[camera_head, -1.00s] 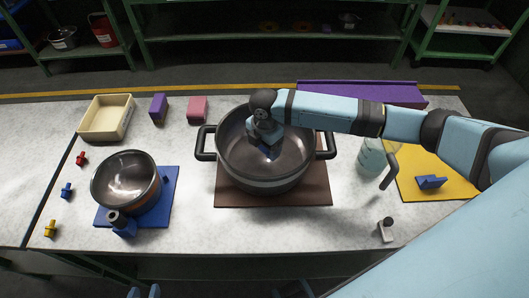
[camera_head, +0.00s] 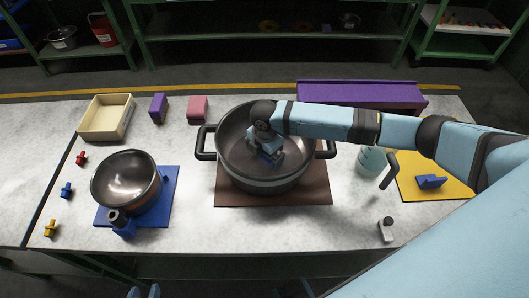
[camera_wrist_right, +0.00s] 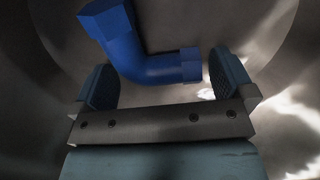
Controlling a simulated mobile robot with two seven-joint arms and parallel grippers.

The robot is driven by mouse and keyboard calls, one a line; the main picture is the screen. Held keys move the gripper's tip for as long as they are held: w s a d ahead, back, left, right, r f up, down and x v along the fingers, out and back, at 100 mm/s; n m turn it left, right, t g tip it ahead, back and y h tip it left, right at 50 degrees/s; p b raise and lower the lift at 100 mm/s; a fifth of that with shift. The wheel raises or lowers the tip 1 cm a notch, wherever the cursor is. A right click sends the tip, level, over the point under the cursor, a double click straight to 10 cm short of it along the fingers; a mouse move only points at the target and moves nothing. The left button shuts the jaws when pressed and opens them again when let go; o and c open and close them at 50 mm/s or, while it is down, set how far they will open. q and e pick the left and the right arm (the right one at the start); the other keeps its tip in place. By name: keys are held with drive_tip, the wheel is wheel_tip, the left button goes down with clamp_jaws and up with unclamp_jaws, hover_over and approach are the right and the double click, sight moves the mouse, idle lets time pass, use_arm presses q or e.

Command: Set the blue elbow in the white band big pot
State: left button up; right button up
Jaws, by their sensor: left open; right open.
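In the right wrist view the blue elbow (camera_wrist_right: 150,62) is inside the pot, just beyond and partly between the open fingers of the right gripper (camera_wrist_right: 163,85). The fingers do not look closed on it. In the head view the gripper mostly hides the elbow. My left gripper (camera_head: 143,292) is open and empty at the bottom edge, only its fingertips showing.
A smaller pan (camera_head: 125,178) sits on a blue mat at left, near a cream tray (camera_head: 106,117). A purple shelf piece (camera_head: 360,94) lies behind.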

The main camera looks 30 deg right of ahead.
wheel_tip(320, 180, up, 12)
drive_tip(key=shift+r, duration=0.15)
idle(0.3)
idle(0.4)
